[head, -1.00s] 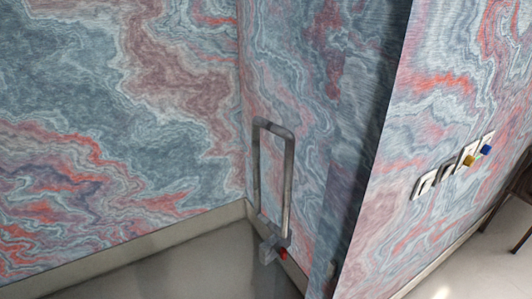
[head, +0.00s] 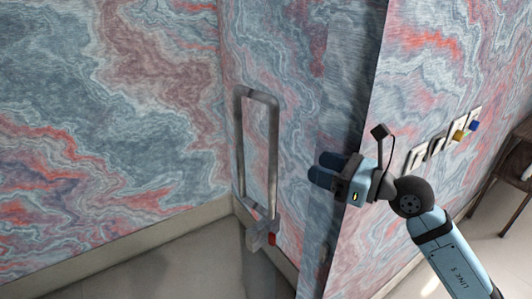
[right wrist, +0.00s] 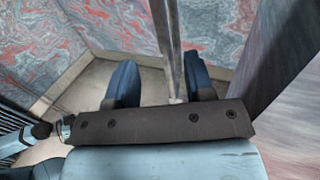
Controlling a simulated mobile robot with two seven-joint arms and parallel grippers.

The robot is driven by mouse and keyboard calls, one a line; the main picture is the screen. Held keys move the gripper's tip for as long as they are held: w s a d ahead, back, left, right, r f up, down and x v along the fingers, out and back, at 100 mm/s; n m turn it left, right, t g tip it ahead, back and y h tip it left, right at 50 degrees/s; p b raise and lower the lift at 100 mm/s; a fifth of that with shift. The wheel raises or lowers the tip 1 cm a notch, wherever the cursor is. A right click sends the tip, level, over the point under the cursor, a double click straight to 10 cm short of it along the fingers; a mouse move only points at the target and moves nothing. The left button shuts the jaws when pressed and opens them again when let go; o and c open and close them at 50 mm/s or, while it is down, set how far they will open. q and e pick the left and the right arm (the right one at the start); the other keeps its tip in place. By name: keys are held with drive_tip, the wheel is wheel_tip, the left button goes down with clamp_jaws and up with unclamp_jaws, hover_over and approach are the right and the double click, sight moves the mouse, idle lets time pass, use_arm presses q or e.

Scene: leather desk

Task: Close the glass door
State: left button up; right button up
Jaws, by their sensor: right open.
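The glass door's grey metal loop handle (head: 240,150) stands upright left of centre in the head view. The glass itself is clear and its edges are hard to make out. A small grey fitting with a red part (head: 262,238) sits at the handle's lower end. My right gripper (head: 318,171) is to the right of the handle, apart from it, with its blue fingers pointing left. In the right wrist view, a grey metal bar (right wrist: 166,40) shows in the space between the spread fingers (right wrist: 160,80); contact is not visible. My left gripper is out of view.
A marbled wall corner (head: 352,130) stands close behind my right gripper. Switch plates (head: 437,147) with small blue and yellow pieces are on the right wall. A brown chair (head: 507,165) is at the far right. Grey floor (head: 180,262) is clear at lower left.

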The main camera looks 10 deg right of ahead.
drive_tip(key=p+x, duration=0.3)
drive_tip(key=x, duration=1)
drive_tip(key=shift+w+a, duration=0.25)
drive_tip(key=shift+w, duration=0.05)
drive_tip(key=shift+f, duration=0.1)
clamp_jaws()
